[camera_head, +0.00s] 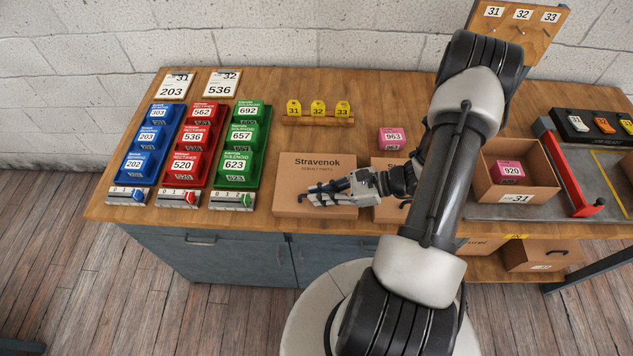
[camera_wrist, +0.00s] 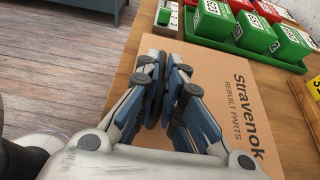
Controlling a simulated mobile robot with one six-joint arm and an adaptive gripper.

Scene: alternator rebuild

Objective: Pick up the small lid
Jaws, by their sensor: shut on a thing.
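A flat brown cardboard lid (camera_head: 298,168) marked "Stravenok" lies on the workbench near its front edge, left of my arm. It also fills much of the wrist view (camera_wrist: 208,68). My gripper (camera_head: 309,192) is low over the middle of this lid. In the wrist view the fingers (camera_wrist: 166,78) are nearly together, shut on a thin dark part at the lid's top; the fingers mostly hide it. A second similar cardboard piece (camera_head: 388,212) lies to the right, partly hidden by my arm. I cannot tell from the print which is the smaller.
Blue, red and green bins (camera_head: 240,148) with numbered boxes stand to the left. Yellow tags (camera_head: 318,108) stand on a wooden holder behind. A pink box (camera_head: 391,139) stands behind my wrist.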

